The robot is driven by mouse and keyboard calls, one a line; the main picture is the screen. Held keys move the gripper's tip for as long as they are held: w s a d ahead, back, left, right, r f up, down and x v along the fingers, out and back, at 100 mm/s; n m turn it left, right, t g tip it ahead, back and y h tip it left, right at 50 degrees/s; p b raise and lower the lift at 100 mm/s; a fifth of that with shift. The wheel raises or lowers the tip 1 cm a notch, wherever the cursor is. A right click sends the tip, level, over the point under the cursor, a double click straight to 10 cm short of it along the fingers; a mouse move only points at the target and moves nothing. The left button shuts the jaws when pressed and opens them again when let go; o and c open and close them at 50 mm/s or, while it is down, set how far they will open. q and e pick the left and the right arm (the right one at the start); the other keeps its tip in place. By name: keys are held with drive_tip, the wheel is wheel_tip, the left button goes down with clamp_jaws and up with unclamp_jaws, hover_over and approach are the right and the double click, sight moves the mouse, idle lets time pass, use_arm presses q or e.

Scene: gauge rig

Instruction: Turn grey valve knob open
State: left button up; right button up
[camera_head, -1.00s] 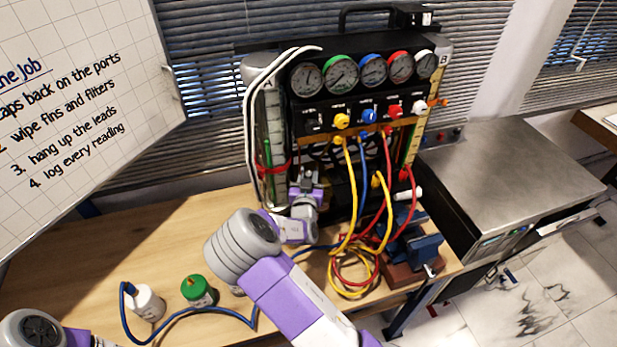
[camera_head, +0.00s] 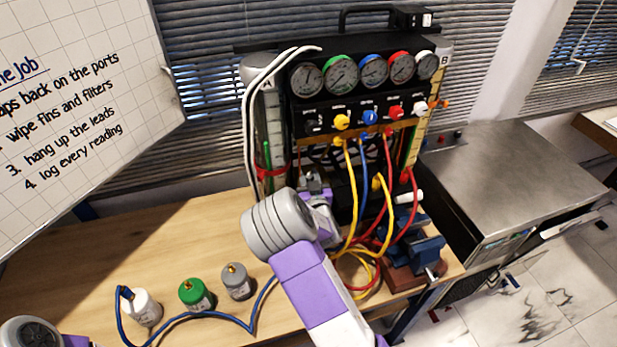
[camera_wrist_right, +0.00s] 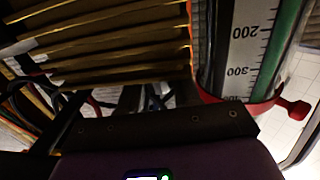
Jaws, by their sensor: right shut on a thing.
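The gauge rig (camera_head: 360,95) stands at the back of the bench. A dark grey knob (camera_head: 313,126) sits at the left end of its valve row, beside the yellow (camera_head: 342,121), blue (camera_head: 369,117), red (camera_head: 392,112) and white (camera_head: 420,107) knobs. My right gripper (camera_head: 314,182) is at the rig's lower left, below the valve row, and mostly hidden by my wrist. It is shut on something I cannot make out. The right wrist view shows dark fins (camera_wrist_right: 115,45) and a scaled cylinder (camera_wrist_right: 248,45) close by. My left gripper is out of view.
Yellow, blue and red hoses (camera_head: 350,215) hang in front of the rig. A blue vise (camera_head: 415,245) stands to the right. White (camera_head: 143,307), green (camera_head: 196,295) and grey (camera_head: 236,282) canisters stand at the front left. The left bench is mostly clear.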

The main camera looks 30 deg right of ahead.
drive_tip(key=o, duration=0.9)
drive_tip(key=v, duration=0.7)
drive_tip(key=shift+s, duration=0.3)
drive_tip(key=shift+o, duration=0.3)
